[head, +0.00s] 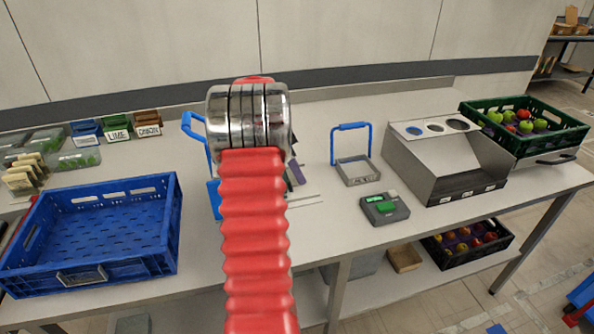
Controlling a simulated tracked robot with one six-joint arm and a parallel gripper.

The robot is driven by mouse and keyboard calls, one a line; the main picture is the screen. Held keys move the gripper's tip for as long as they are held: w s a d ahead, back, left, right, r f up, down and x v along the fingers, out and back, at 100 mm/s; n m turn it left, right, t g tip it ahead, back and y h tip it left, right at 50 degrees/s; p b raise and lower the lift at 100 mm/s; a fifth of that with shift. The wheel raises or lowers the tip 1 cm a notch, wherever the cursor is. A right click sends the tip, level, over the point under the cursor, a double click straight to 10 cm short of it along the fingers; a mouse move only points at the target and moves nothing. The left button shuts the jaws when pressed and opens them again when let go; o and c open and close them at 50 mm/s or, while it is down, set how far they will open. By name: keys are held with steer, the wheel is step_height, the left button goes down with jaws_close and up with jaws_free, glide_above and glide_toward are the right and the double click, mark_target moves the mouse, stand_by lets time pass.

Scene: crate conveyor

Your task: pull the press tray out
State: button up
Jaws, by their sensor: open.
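My red ribbed arm with its shiny metal wrist stands in the middle of the head view and hides much of the bench behind it. My gripper's jaws are hidden behind the wrist. A blue-handled device (195,135) shows partly to the left of the wrist. It may be the press; its middle is covered. A dark purple piece and thin pale edges show just right of my arm; I cannot tell what they belong to. No press tray can be clearly made out.
A blue crate (172,225) stands at left. Right of my arm are a small blue-handled metal tray (357,178), a grey box with a green button (384,210), a steel chute unit (420,165) and a green crate of fruit (555,143). The bench front between is clear.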

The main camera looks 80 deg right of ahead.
steer(key=shift+s+f, duration=0.1)
steer(key=shift+f, duration=0.15)
steer(key=shift+c, duration=0.4)
jaws_close()
